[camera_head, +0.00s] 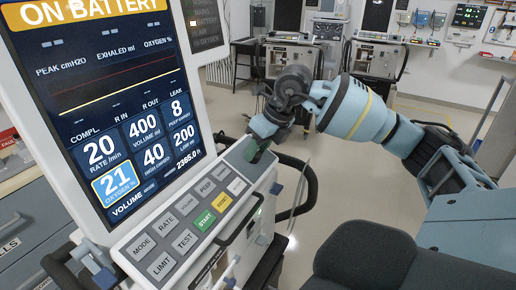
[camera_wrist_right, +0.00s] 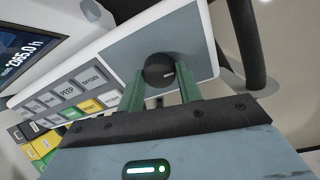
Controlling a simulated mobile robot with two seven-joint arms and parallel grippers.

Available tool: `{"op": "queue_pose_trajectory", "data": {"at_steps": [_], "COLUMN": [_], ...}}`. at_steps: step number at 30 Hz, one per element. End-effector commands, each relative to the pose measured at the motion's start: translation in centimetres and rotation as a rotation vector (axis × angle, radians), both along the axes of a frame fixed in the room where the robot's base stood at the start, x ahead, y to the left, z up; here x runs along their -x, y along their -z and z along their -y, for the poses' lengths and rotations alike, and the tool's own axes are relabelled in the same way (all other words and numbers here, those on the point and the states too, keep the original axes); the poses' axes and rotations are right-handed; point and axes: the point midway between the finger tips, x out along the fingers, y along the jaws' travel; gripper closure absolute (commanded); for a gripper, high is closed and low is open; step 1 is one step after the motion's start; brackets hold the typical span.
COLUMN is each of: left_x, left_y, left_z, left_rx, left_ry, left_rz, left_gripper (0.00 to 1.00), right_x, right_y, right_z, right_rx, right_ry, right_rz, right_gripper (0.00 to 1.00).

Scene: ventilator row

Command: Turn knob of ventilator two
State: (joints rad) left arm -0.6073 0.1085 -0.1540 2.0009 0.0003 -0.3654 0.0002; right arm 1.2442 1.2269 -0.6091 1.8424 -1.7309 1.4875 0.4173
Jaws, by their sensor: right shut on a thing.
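The near ventilator (camera_head: 186,85), with a large lit screen, fills the left of the head view. Its key panel (camera_head: 188,232) slopes below the screen. A round black knob (camera_wrist_right: 160,68) with a pale mark sits on the panel's blue-grey end plate (camera_wrist_right: 205,55), in the right wrist view. My right gripper (camera_head: 259,148) reaches the far end of this panel. In the right wrist view, its two green fingers (camera_wrist_right: 160,76) stand on either side of the knob, shut on it. The knob is hidden by the gripper in the head view. My left gripper is not in view.
A dark curved handle (camera_head: 300,185) runs beside the panel's right end, close to my right wrist. More ventilators (camera_head: 376,60) stand along the back wall. A dark padded surface (camera_head: 365,255) lies at lower right. The floor between is clear.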

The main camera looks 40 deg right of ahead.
Motion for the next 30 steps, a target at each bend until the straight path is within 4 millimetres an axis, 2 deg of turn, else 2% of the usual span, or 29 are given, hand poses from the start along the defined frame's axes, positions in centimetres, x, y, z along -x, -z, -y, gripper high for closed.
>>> {"op": "queue_pose_trajectory", "data": {"at_steps": [8, 30], "left_x": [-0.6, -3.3], "left_y": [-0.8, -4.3], "left_z": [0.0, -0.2], "left_rx": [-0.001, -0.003], "left_ry": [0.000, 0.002], "left_rz": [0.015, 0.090], "left_gripper": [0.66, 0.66], "right_x": [0.0, 0.1], "right_y": [-0.2, -0.4], "right_z": [0.0, 0.0], "right_rx": [-0.069, -0.384], "right_ry": [0.132, 0.742], "right_rz": [-0.016, -0.099], "right_gripper": [0.88, 0.88]}}
